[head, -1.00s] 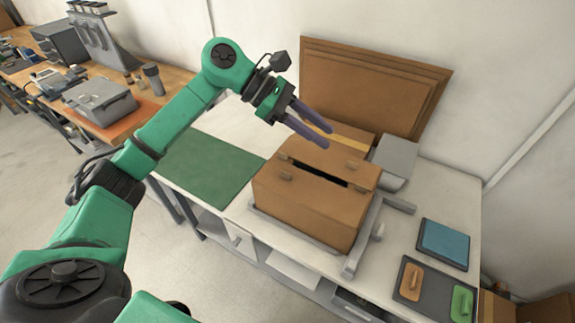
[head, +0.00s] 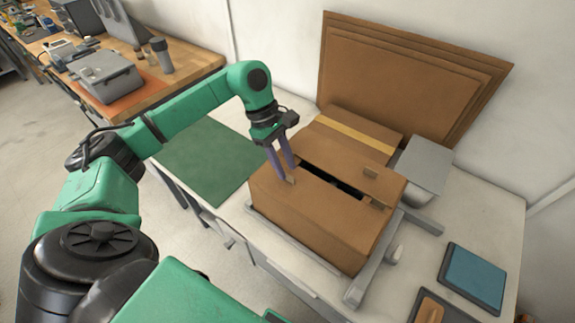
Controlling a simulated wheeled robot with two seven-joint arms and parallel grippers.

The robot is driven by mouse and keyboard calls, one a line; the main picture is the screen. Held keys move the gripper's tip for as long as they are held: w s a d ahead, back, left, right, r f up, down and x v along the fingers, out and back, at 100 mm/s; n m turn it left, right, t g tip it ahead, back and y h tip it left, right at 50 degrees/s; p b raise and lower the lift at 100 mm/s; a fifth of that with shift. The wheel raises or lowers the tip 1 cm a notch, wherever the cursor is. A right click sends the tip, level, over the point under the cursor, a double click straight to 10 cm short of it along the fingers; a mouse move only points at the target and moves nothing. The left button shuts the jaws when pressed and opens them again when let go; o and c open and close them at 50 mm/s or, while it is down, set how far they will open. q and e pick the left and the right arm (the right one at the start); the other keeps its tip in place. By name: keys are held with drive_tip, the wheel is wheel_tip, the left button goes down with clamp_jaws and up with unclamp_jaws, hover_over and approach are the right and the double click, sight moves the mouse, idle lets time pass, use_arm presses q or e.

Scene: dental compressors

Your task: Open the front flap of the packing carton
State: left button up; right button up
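The brown packing carton (head: 310,223) sits on the white bench with its top flaps lying nearly flat and a dark gap between them. Its front flap (head: 325,199) has a small tab at each end; the right tab (head: 378,204) is clear, the left tab (head: 291,180) is by my fingertips. The back flap (head: 335,158) shows one tab, the other being hidden. My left gripper (head: 286,175) points down at the front flap's left end, its two purple fingers apart. I cannot tell whether they touch the tab. My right gripper is not in view.
A grey metal cradle (head: 375,265) surrounds the carton's base. Behind stand a taped carton (head: 335,138) and leaning cardboard sheets (head: 400,85). A grey box (head: 425,165) and a blue pad (head: 473,277) are to the right. The green mat (head: 208,160) at left is clear.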

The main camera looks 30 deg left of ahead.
use_arm(q)
drive_tip(key=shift+d+f, duration=0.3)
drive_tip(key=shift+f, duration=0.3)
drive_tip(key=shift+s+d+f, duration=0.15)
drive_tip(key=shift+f, duration=0.05)
drive_tip(key=shift+s, duration=0.15)
drive_tip(key=shift+c, duration=0.3)
drive_tip(key=shift+f, duration=0.1)
clamp_jaws()
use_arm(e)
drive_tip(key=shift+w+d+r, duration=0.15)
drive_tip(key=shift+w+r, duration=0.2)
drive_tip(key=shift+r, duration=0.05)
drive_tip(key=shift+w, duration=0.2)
